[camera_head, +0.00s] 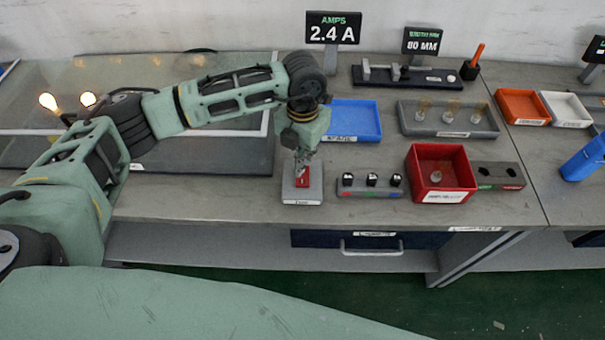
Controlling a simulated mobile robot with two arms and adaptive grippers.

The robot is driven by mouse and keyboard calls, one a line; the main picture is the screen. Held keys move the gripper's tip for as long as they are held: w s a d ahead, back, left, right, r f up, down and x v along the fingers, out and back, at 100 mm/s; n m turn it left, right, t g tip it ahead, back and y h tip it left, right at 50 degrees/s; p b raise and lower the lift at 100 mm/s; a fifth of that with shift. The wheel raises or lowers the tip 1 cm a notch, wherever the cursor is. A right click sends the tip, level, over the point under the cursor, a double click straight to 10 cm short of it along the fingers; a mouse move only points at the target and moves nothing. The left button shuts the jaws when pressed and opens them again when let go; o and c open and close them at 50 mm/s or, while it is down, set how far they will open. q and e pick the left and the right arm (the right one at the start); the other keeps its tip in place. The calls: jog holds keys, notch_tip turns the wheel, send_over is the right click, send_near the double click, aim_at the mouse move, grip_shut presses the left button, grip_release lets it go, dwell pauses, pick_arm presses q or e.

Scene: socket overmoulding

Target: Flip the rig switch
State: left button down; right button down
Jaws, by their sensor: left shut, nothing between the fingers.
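The rig switch is a light grey box (302,195) with a red rocker (304,181) on top, standing near the front edge of the bench. My left gripper (301,170) points down over the red rocker, shut and empty. Its fingertips are at or just above the rocker's rear end; I cannot tell whether they touch it. The rear of the switch is partly hidden by the gripper. A black display (333,28) at the back reads AMPS 2.4 A. Two bulbs (48,102) glow at the far left. My right gripper is not in view.
Right of the switch stand a grey block with several black-topped pieces (370,191), a red bin (441,175) and a two-hole block (498,176). Behind are a blue tray (353,119) and a grey tray with bulbs (448,130). The bench front left of the switch is clear.

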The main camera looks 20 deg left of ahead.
pick_arm(q)
jog(key=shift+f+b, duration=1.1)
jog(key=shift+f, duration=0.15)
dwell(0.4)
jog(key=shift+s+r, duration=0.1)
jog(key=shift+r, duration=0.1)
jog(key=shift+r+p, duration=2)
jog(key=shift+r, duration=1.4)
